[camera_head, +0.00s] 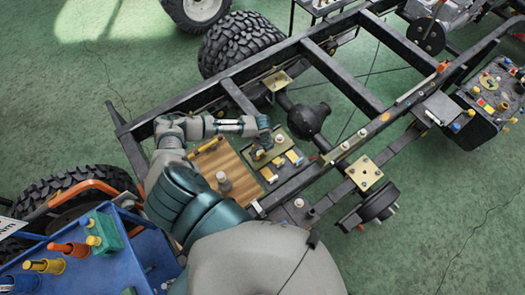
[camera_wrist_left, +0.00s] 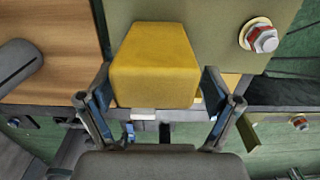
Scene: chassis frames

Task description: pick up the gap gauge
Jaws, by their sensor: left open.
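A yellow block (camera_wrist_left: 155,65), which may be the gap gauge, lies close in front of my left gripper (camera_wrist_left: 160,95) in the left wrist view. Its fingers are open, one on each side of the block's near end. I cannot tell whether they touch it. In the head view my left gripper (camera_head: 265,133) is over the olive plate (camera_head: 258,174) beside the wooden board (camera_head: 236,183). My right gripper is not in view.
A bolt with a brass washer (camera_wrist_left: 262,38) stands right of the block. The black chassis frame (camera_head: 345,82) surrounds the work area. A blue bin (camera_head: 115,270) with coloured parts stands lower left.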

